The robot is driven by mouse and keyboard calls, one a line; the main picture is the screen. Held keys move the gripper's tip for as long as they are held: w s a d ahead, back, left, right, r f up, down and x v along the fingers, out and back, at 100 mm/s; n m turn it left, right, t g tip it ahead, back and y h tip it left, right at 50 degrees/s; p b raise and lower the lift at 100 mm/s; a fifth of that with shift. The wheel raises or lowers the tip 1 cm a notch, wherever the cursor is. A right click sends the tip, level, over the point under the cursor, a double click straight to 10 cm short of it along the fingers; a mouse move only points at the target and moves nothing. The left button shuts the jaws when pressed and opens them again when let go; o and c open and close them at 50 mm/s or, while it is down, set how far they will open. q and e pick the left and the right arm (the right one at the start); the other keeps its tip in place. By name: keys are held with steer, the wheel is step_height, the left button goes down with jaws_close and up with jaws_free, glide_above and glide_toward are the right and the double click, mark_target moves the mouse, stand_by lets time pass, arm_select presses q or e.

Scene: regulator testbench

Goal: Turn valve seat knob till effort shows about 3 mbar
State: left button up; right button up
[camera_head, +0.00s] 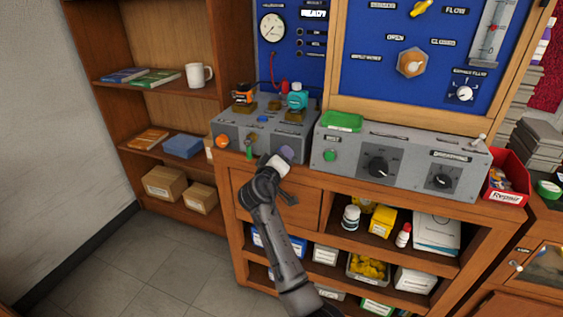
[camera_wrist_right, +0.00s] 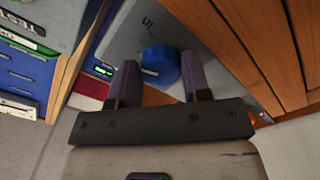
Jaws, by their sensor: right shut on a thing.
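My right gripper (camera_head: 286,154) is at the front face of the left grey console (camera_head: 234,133), below the bench panel. In the right wrist view my right gripper (camera_wrist_right: 160,72) has its purple-grey fingers on either side of a round blue knob (camera_wrist_right: 159,65) and is shut on it. The knob sits on a grey face with a partly visible dark label. In the head view the gripper covers this knob. A round dial gauge (camera_head: 271,27) and a small white-lettered display (camera_head: 313,14) are on the blue panel; their readings are too small to tell. My left gripper is not in view.
The right grey console (camera_head: 400,161) has two black knobs and a green button. A green tray (camera_head: 342,121) sits on it. A red bin (camera_head: 508,178) is at the right. Shelves (camera_head: 158,100) stand left; the floor (camera_head: 150,265) is clear.

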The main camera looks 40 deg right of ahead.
stand_by(0.5)
steer(key=o, duration=0.6)
steer(key=shift+o, duration=0.2)
steer(key=shift+a, duration=0.1)
steer(key=p+v, duration=0.1)
steer(key=v, duration=1.2)
steer(key=shift+s+a+p, duration=0.2)
steer(key=shift+a+p, duration=0.05)
steer(key=shift+p, duration=0.15)
